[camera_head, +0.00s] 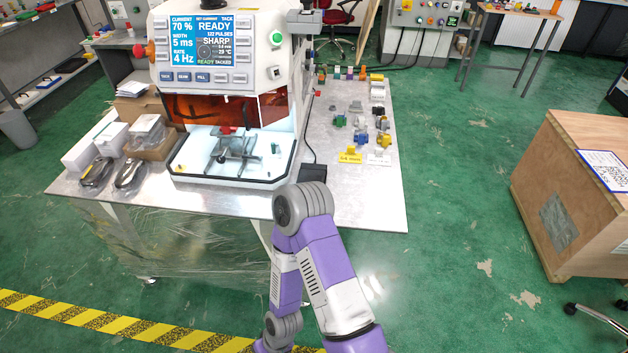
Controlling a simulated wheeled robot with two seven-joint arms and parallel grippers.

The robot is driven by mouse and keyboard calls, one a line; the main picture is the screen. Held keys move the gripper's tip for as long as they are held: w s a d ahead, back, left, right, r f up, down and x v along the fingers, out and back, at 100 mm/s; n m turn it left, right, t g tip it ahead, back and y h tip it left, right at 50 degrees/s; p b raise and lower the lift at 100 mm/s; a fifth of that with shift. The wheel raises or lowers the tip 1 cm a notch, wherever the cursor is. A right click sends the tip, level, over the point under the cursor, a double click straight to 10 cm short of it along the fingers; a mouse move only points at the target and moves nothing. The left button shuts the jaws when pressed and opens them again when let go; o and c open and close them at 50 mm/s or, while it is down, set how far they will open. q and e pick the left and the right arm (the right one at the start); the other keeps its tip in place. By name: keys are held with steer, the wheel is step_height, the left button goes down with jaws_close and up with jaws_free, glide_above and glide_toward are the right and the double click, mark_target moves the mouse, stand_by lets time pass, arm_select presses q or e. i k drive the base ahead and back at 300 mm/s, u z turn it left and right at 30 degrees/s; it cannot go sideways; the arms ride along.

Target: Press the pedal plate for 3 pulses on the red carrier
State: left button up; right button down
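A black pedal plate (313,173) lies flat on the metal table, just right of the machine's front corner, with a black cable behind it. The white machine (229,183) has a lit chamber holding a grey fixture (236,150). A small red piece (227,130) shows at the fixture's top; I cannot tell whether it is the red carrier. The screen (199,50) reads "READY", 70 %, 5 ms and 4 Hz. A purple and white arm of mine rises in front of the table, bent at its elbow. Neither gripper shows.
Several small coloured parts, including a green one (339,121), stand on the table's right side near yellow (350,155) and white labels. Boxes (92,147) and wrapped items stand at left. A wooden crate (570,200) is at right, with clear green floor between.

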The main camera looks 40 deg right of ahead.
mark_target(305, 175)
steer(key=z, duration=1.15)
steer(key=i, duration=0.45)
